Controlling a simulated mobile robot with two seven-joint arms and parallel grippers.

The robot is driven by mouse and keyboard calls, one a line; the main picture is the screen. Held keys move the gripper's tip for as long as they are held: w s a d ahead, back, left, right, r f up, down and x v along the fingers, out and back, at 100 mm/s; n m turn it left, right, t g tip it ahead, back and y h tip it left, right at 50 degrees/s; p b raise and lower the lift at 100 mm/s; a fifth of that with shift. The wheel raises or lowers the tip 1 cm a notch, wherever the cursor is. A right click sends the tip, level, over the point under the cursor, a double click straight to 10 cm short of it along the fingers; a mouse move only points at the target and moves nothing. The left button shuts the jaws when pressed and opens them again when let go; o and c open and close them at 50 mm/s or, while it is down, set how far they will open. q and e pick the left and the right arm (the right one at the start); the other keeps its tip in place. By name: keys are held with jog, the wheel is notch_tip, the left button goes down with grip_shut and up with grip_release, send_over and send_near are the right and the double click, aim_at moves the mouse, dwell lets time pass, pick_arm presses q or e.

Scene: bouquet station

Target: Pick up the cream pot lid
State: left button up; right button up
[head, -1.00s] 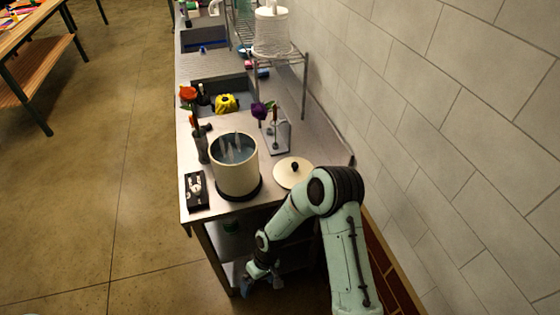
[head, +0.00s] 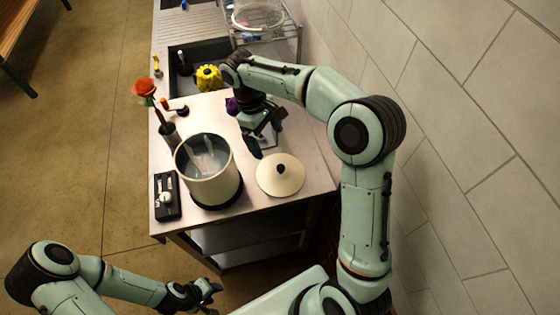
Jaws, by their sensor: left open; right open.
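The cream pot lid (head: 280,175) is a round, flat disc with a dark knob. It lies on the steel counter to the right of the cream pot (head: 212,187). My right gripper (head: 262,143) is open and empty, and points down over the counter just behind the lid, apart from its knob. My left gripper (head: 211,292) is open and empty, low in front of the counter's near edge. The pot is uncovered, and pale upright shapes show inside it.
A red flower (head: 144,87) stands in a dark vase (head: 169,135) behind the pot. A black box (head: 167,196) lies left of the pot. A yellow object (head: 209,77) sits by the sink. A tiled wall (head: 470,130) bounds the right side.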

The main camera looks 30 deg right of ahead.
jog(key=b, duration=0.1)
send_over(281, 167)
jog(key=w+a, duration=0.1)
jog(key=a, duration=0.1)
notch_tip(281, 167, down, 6)
jog(key=shift+d+f, duration=0.1)
jog(key=shift+d, duration=0.05)
jog(key=shift+w+d+f, duration=0.1)
jog(key=shift+d+f, duration=0.15)
jog(key=shift+f, duration=0.6)
jog(key=x, duration=0.4)
jog(key=shift+d+f, duration=0.3)
pick_arm(q)
jog(key=s+f, duration=0.2)
jog(key=s, duration=0.1)
jog(key=shift+s+f, duration=0.1)
jog(key=shift+f, duration=0.05)
pick_arm(e)
grip_shut()
